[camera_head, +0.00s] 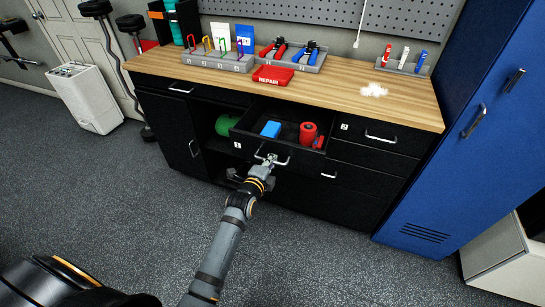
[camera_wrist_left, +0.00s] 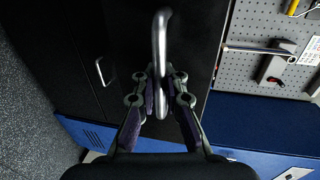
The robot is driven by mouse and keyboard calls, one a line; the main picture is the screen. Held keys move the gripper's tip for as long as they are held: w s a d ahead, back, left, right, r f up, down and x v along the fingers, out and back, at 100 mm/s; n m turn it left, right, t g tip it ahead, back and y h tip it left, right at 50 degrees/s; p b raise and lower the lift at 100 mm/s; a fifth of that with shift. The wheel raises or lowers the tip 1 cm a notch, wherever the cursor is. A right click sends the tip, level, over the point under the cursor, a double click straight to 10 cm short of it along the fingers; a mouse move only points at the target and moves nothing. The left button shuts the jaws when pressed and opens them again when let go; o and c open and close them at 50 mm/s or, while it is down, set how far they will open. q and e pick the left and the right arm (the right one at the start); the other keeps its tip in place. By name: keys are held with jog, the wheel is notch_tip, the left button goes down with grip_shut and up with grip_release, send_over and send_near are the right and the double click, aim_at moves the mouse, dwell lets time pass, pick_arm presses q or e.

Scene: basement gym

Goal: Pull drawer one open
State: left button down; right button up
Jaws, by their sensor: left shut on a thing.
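Drawer one (camera_head: 248,142) is a black drawer with a small "1" label, under the wooden worktop. It stands pulled out, and its inside shows a blue block (camera_head: 271,129) and a red roll-shaped item (camera_head: 308,132). My left gripper (camera_head: 268,163) is at the drawer front, shut on its metal handle (camera_head: 283,162). In the left wrist view, the fingers of the left gripper (camera_wrist_left: 160,95) close around the bar of the handle (camera_wrist_left: 160,40). My right gripper is out of view.
A second drawer (camera_head: 352,133), labelled 2, is shut to the right. A blue locker (camera_head: 450,130) stands at the right. The floor in front is clear.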

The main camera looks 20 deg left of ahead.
pick_arm(q)
jog(key=shift+r, duration=0.1)
jog(key=c, duration=1.7)
grip_release()
jog(key=shift+s, duration=0.15)
jog(key=v, duration=1.1)
jog(key=shift+s, duration=0.35)
